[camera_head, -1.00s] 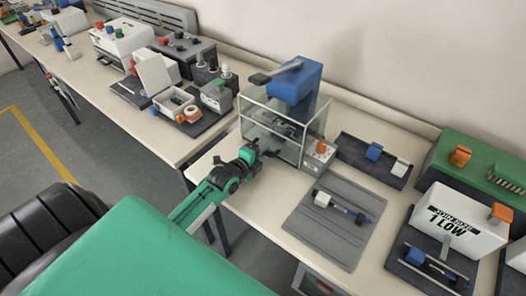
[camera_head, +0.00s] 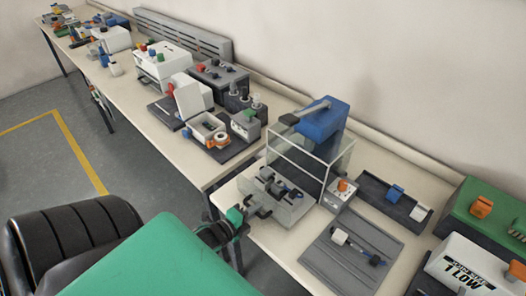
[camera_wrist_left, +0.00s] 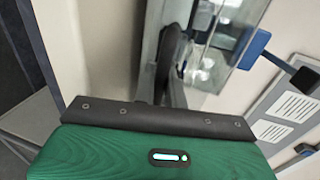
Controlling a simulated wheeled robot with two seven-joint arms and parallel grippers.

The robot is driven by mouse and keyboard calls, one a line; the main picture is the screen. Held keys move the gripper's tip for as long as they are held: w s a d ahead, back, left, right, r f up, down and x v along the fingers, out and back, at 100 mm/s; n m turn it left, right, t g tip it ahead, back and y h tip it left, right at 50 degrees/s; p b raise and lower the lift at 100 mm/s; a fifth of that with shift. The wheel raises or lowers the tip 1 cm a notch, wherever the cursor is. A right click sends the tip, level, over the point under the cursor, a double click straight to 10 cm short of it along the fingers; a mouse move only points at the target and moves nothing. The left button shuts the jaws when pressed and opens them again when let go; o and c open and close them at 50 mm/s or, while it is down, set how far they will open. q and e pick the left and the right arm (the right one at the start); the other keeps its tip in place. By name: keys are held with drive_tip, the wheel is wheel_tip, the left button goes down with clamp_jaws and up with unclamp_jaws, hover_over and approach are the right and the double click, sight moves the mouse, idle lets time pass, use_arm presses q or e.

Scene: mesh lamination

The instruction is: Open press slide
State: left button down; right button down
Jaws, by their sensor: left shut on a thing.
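The press with a blue head (camera_head: 322,121) and a clear box-like guard (camera_head: 308,157) stands on the bench. Its light grey slide (camera_head: 292,211) sticks out from the guard's near side, with small dark and blue parts on it. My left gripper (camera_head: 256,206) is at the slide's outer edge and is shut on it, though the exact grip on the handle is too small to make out. In the left wrist view the dark fingers (camera_wrist_left: 170,65) reach toward the clear and grey press parts. My right gripper is not in view.
A grey mat (camera_head: 345,262) with a small tool lies right of the slide. A control box (camera_head: 339,195) with an orange knob stands beside the guard. A dark tray (camera_head: 378,201) is behind. A machine with a white reel holder (camera_head: 207,126) stands on the bench to the left.

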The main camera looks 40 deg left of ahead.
use_arm(q)
drive_tip(key=shift+s, duration=0.4)
drive_tip(key=c, duration=1.8)
unclamp_jaws()
drive_tip(key=shift+s, duration=0.2)
drive_tip(key=b+v, duration=0.2)
drive_tip(key=v, duration=1.1)
drive_tip(key=shift+s+r+b, duration=0.1)
drive_tip(key=shift+s+b, duration=0.1)
drive_tip(key=shift+b, duration=0.15)
